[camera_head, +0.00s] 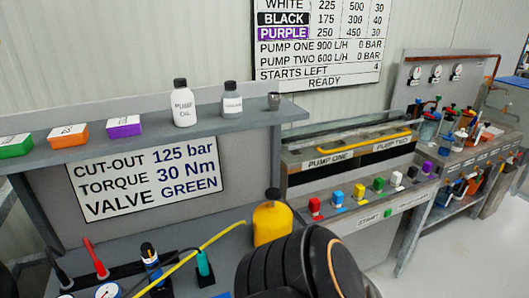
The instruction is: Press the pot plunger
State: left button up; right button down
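A yellow pot (272,222) with a dark knob on top (272,194) stands upright on the bench at the bottom centre. The knob could be the plunger, but no label shows. A black ribbed part that looks like my own arm covers the area just in front of the pot and hides its lower right side. I cannot tell whether that part touches the pot. Neither gripper's fingers show.
A shelf (215,128) above the bench holds a pump oil bottle (184,105), another bottle (232,105) and coloured boxes. The pump bench (390,210) with coloured valves stands right.

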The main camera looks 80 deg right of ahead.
aim_at(273, 193)
jog(key=l+z, duration=0.1)
jog(key=z, duration=0.35)
jog(key=l+z, duration=0.1)
jog(key=z, duration=0.4)
jog(key=l+z, duration=0.15)
jog(key=z, duration=0.3)
jog(key=l+z, duration=0.1)
jog(key=z, duration=0.4)
jog(key=l+z, duration=0.15)
jog(key=z, duration=0.3)
jog(key=l+u, duration=0.15)
jog(key=l, duration=0.3)
jog(key=k+l+u, duration=0.1)
jog(key=l, duration=0.35)
jog(key=k+l+u, duration=0.15)
jog(key=l, duration=0.25)
jog(key=i+l, duration=0.05)
jog(key=i, duration=0.05)
